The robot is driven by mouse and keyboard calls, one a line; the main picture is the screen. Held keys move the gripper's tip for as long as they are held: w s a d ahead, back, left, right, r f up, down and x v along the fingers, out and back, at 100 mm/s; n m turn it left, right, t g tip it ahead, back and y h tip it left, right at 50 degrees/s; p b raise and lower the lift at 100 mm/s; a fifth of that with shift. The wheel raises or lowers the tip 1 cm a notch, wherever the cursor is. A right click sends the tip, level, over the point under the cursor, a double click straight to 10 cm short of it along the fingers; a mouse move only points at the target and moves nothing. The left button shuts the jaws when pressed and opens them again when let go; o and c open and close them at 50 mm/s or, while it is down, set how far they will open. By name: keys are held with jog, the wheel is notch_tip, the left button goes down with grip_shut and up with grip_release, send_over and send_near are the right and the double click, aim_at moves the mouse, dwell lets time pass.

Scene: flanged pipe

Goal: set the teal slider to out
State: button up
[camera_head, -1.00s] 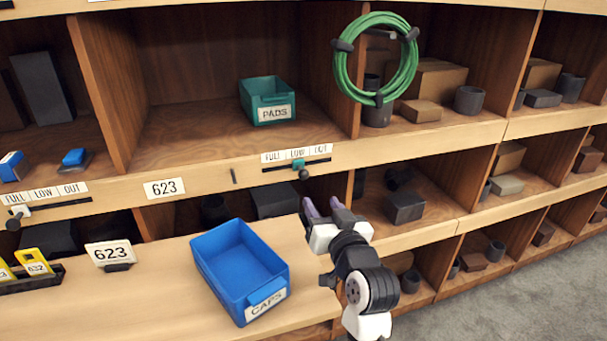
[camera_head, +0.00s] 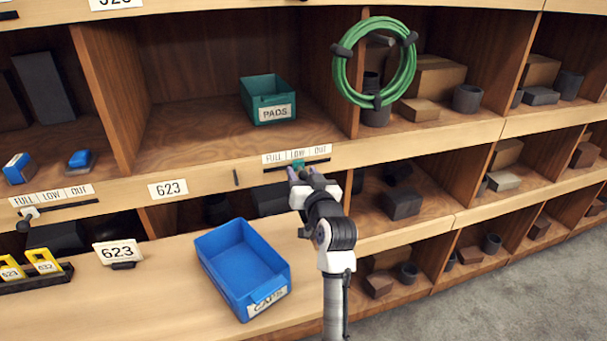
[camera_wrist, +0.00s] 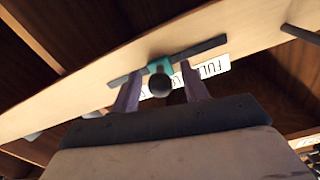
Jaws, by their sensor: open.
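The teal slider (camera_head: 298,164) sits on a dark horizontal rail on the shelf edge, below the middle word LOW of a FULL / LOW / OUT label (camera_head: 297,155). My gripper (camera_head: 304,174) is right in front of it, open, and hides its knob in the head view. In the wrist view, the teal slider (camera_wrist: 161,65) and its round dark knob (camera_wrist: 160,85) show between the two purple fingers of my gripper (camera_wrist: 160,92). One finger is on each side of the knob, with visible gaps. I cannot tell how far the fingertips reach past the knob.
A teal PADS bin (camera_head: 268,100) stands in the compartment above. A green hose coil (camera_head: 341,75) hangs to the upper right. A blue CAPS bin (camera_head: 232,262) is on the counter below left. A second slider (camera_head: 29,213) is at far left.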

grip_shut()
jog(key=d+b, duration=0.1)
jog(key=d, duration=0.1)
jog(key=w+d+b, duration=0.1)
jog(key=d, duration=0.1)
jog(key=w+d+b, duration=0.1)
jog(key=d, duration=0.1)
jog(key=shift+f, duration=0.1)
jog(key=shift+d+r, duration=0.15)
jog(key=shift+r, duration=0.05)
grip_release()
jog(key=shift+d, duration=0.1)
